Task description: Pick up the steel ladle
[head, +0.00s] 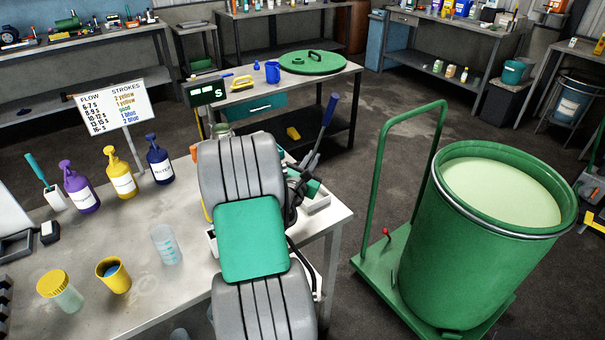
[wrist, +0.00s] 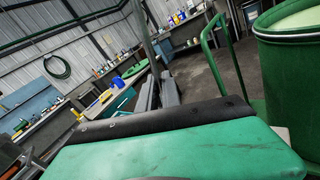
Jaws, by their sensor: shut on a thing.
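My gripper (head: 302,172) is over the right back part of the near workbench, partly hidden behind my own grey and green arm. In the wrist view its two grey fingers (wrist: 158,90) are close together. A long thing with a dark blue grip and a grey shaft, which I take for the steel ladle (head: 329,108), rises at a tilt from the gripper. In the wrist view a grey shaft (wrist: 144,36) rises from between the fingers. My gripper is shut on it. The ladle's bowl is hidden.
The near workbench (head: 215,295) holds purple, yellow and navy pump bottles, a clear beaker (head: 166,244), a yellow cup (head: 113,275), a yellow-lidded jar (head: 60,291) and a flow chart sign (head: 115,102). A green drum (head: 450,265) of pale liquid stands on a green trolley at right.

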